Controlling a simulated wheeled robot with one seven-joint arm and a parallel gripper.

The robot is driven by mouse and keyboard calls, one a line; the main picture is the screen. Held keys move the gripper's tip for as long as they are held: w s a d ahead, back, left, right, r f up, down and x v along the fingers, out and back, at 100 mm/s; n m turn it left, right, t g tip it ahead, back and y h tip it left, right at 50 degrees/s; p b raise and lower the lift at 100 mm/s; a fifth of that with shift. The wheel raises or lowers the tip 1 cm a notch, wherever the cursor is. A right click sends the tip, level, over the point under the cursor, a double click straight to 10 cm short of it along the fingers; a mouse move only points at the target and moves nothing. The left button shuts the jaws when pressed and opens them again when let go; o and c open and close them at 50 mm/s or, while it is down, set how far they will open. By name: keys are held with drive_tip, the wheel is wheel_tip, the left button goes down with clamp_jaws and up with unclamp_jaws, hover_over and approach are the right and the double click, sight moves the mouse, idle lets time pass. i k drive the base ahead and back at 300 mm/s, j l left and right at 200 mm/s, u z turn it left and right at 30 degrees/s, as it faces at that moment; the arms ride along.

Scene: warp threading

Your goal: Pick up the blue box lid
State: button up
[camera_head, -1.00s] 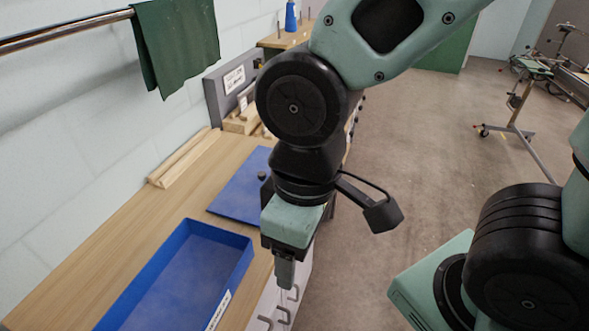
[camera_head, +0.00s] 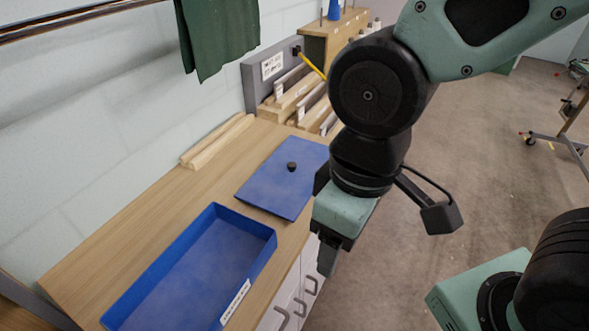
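The blue box lid (camera_head: 272,188) is a flat blue panel with a small black knob (camera_head: 291,166) near its middle. It lies flat on the wooden bench, behind the open blue box (camera_head: 198,277). The box looks empty and has a white label on its front right side. My gripper (camera_head: 328,262) points down to the right of the lid, past the bench's front edge, apart from the lid. Its fingers show as one narrow piece from this side, so I cannot tell whether they are open. My wrist hides a little of the lid's right edge.
The wooden bench (camera_head: 118,258) has bare room left of the box. Wooden strips (camera_head: 215,141) lie along the wall. A grey panel (camera_head: 262,76) and wooden blocks stand behind the lid. A green cloth (camera_head: 222,38) hangs from a rail. Drawers with handles are below the bench edge.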

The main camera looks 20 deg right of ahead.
sight(282, 187)
drive_tip(key=i+l+u, duration=0.1)
drive_tip(key=l, duration=0.25)
drive_tip(key=i+l+u, duration=0.1)
drive_tip(key=l, duration=0.3)
drive_tip(key=i+l+u, duration=0.1)
drive_tip(key=l, duration=0.3)
drive_tip(key=i+l+u, duration=0.15)
drive_tip(key=l, duration=0.25)
drive_tip(key=i+u, duration=0.1)
drive_tip(key=u, duration=1.4)
